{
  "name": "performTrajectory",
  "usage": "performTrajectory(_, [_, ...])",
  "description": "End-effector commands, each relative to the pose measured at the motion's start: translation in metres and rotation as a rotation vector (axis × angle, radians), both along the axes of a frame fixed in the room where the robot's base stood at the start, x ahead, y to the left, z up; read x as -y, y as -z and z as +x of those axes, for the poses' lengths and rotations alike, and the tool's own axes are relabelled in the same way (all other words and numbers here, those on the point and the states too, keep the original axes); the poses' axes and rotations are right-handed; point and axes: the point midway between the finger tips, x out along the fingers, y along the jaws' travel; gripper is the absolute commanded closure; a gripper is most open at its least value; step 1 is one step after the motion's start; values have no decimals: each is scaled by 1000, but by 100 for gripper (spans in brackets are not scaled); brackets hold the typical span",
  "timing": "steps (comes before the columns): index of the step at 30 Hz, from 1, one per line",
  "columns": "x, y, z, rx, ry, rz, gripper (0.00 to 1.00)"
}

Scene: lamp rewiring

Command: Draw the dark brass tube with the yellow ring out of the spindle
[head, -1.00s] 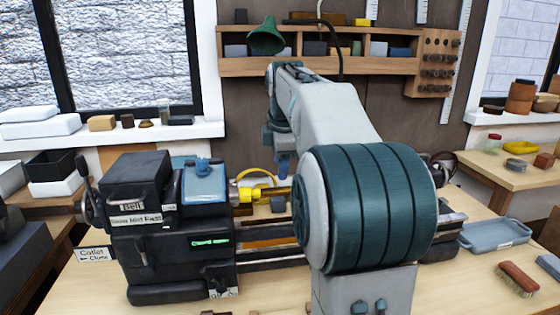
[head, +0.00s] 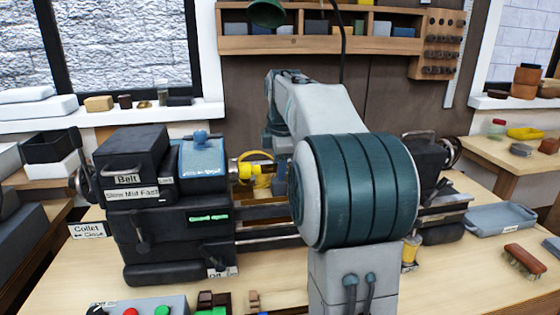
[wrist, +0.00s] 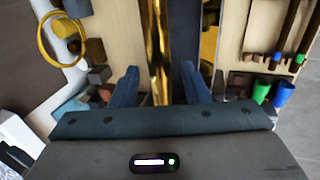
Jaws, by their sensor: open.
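The lathe's headstock (head: 150,205) stands at the left. The brass tube (head: 234,166) sticks out to the right from its spindle. Yellow shows on and around the tube; the ring is hard to separate from a yellow loop behind it. In the wrist view, a brass tube (wrist: 158,45) runs lengthwise between the two blue fingers of my gripper (wrist: 159,76). The fingers are open, with a gap on both sides of the tube. I cannot tell whether the tube is fully at finger depth. In the head view my arm hides most of my gripper.
A yellow loop (wrist: 44,42) lies to one side in the wrist view. A button box (head: 145,306) sits at the front bench edge. A grey-blue tray (head: 500,219) and a brush (head: 525,260) lie at right. The lathe bed runs under my arm.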

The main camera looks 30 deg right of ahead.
Motion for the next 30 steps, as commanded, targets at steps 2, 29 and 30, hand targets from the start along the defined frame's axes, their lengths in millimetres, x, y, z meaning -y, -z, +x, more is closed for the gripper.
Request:
performTrajectory(2, [0, 0, 0, 0, 0, 0, 58])
performTrajectory(29, [12, -1, -4, 0, 1, 1, 100])
performTrajectory(30, [14, -1, -4, 0, 1, 1, 100])
